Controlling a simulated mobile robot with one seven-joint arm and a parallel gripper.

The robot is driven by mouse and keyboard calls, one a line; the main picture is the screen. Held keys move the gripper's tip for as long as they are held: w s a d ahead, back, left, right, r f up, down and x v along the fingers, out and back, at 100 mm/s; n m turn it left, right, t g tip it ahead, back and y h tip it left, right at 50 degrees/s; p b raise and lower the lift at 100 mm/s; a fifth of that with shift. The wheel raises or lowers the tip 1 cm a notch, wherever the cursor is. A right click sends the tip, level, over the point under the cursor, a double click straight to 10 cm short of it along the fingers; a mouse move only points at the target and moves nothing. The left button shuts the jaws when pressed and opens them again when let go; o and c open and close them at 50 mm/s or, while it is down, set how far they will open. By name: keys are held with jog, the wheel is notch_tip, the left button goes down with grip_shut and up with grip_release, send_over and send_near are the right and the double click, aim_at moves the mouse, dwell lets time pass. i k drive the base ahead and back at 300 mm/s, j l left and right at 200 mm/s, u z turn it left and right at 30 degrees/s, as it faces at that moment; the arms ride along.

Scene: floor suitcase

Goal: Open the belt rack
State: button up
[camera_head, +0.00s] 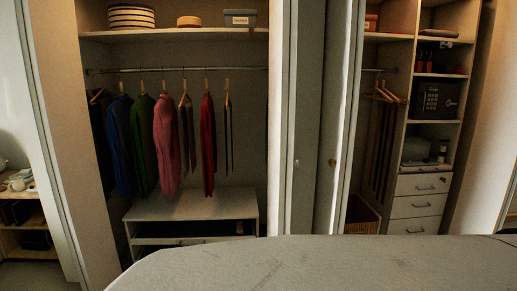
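My gripper is not in view. No part is clearly recognisable as a belt rack. In the right closet section, wooden hangers (385,94) hang near a short rod, and long dark strips (382,150) hang below them. I cannot tell whether these strips are belts. In the left section, more thin dark strips (228,135) hang from a hanger at the right end of the clothes row.
A grey surface with a rounded left end (330,265) fills the bottom foreground. Folded closet doors (305,130) stand between the sections. A low bench (195,206) sits under the clothes. Drawers (418,206) and a safe (435,100) are at right.

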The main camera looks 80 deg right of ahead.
aim_at(405, 101)
jog(key=z, duration=3.6)
jog(key=u, duration=1.3)
jog(key=z, duration=1.1)
